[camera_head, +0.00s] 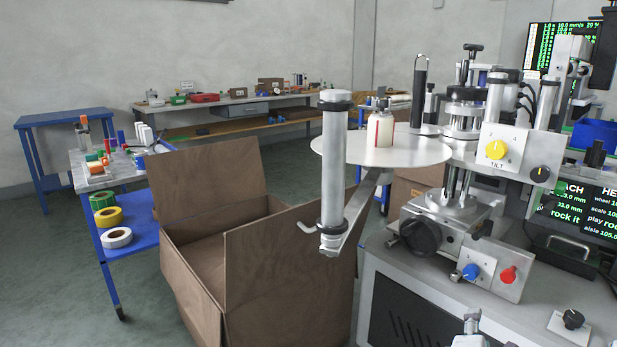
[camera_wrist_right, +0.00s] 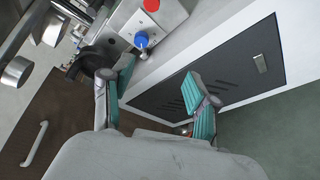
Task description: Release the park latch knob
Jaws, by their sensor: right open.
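A machine plate carries a blue knob (camera_head: 471,271) and a red knob (camera_head: 508,275) side by side. In the right wrist view the blue knob (camera_wrist_right: 141,40) and red knob (camera_wrist_right: 151,5) are near the top. A large black handwheel (camera_head: 421,237) is left of the plate. Above, a panel marked TILT has a yellow knob (camera_head: 497,149) and a black knob (camera_head: 540,174). I cannot read which knob is the park latch. My right gripper (camera_head: 471,330) is at the bottom edge, below the plate. In the wrist view it (camera_wrist_right: 162,78) is open and empty, apart from the knobs.
A grey cabinet (camera_head: 400,290) stands under the machine, with another black knob (camera_head: 572,319) on its top. An open cardboard box (camera_head: 285,265) is to the left, below a round white plate (camera_head: 425,151) bearing a bottle (camera_head: 380,130). A post (camera_head: 334,160) rises beside it.

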